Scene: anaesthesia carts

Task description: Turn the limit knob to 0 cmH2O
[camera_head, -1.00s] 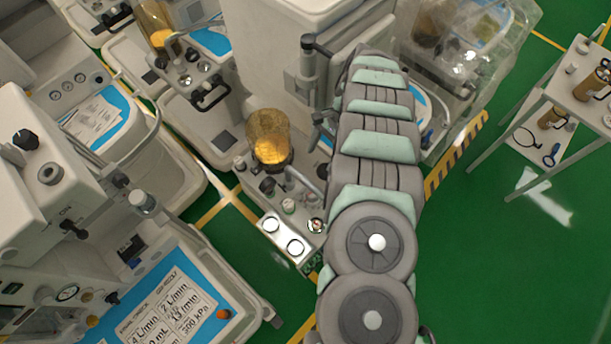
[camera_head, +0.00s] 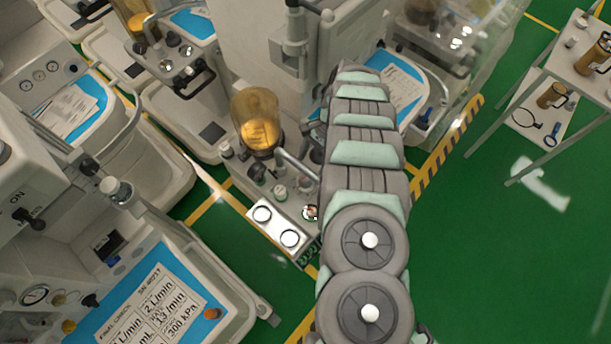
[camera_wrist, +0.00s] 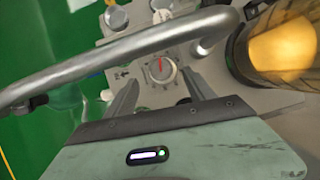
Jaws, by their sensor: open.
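In the wrist view, a pale round dial knob (camera_wrist: 160,70) with a red pointer line sits on a light panel. The pointer is toward the top of the picture. I take this to be the limit knob, but its scale marks are too small to read. My gripper (camera_wrist: 163,83) is open, with one dark finger to each side of the knob's lower part in the picture. Nothing is held, and I cannot tell whether the fingers touch the knob. In the head view, my arm hides the gripper.
A thick metal rail (camera_wrist: 120,50) crosses the wrist view close to the gripper. An amber canister (camera_wrist: 283,45) stands at right; it also shows in the head view (camera_head: 257,118). Smaller knobs surround the dial.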

